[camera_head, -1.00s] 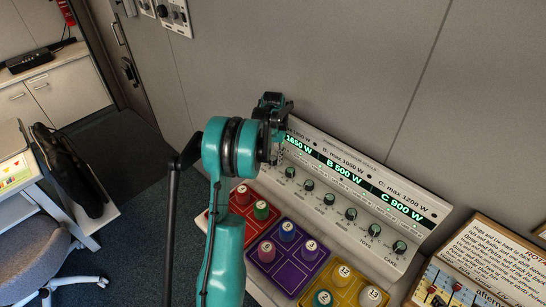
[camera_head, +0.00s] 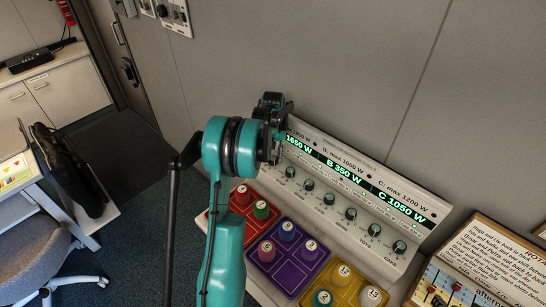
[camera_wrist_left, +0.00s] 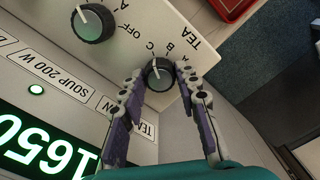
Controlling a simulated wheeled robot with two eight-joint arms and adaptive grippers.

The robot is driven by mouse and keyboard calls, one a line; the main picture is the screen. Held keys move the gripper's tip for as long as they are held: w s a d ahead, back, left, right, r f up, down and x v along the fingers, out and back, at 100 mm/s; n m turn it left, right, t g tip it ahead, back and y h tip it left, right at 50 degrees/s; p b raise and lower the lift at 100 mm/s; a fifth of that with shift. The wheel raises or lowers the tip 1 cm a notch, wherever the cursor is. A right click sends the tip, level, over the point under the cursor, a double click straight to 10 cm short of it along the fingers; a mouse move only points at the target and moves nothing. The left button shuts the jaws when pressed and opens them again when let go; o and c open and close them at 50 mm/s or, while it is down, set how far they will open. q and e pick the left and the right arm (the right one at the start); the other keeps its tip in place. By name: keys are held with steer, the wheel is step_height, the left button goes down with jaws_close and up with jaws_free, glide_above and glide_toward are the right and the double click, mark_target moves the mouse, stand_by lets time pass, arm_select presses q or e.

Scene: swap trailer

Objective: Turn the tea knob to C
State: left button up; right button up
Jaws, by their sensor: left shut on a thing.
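The tea knob (camera_wrist_left: 158,75) is a small black dial with a white pointer, beside the printed word TEA in the left wrist view. Its pointer faces the OFF and letter marks; the exact letter is hard to read. My left gripper (camera_wrist_left: 160,71) has one finger on each side of the knob and is shut on it. In the head view my left gripper (camera_head: 273,125) is at the left end of the sloped control panel (camera_head: 430,212), hiding the tea knob. The panel display (camera_head: 345,171) reads B 350 W and C 1050 W. My right gripper is not in view.
Another black knob (camera_wrist_left: 92,23) sits close beside the tea knob. More knobs run along the panel. Red, purple (camera_head: 288,274) and yellow trays with numbered cylinders lie in front of it. A sign board (camera_head: 490,255) stands at the right. A wall rises behind.

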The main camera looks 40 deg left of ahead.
mark_target(273, 158)
arm_select(q)
steer(key=o, duration=1.2)
steer(key=shift+c, duration=0.2)
step_height(273, 158, up, 12)
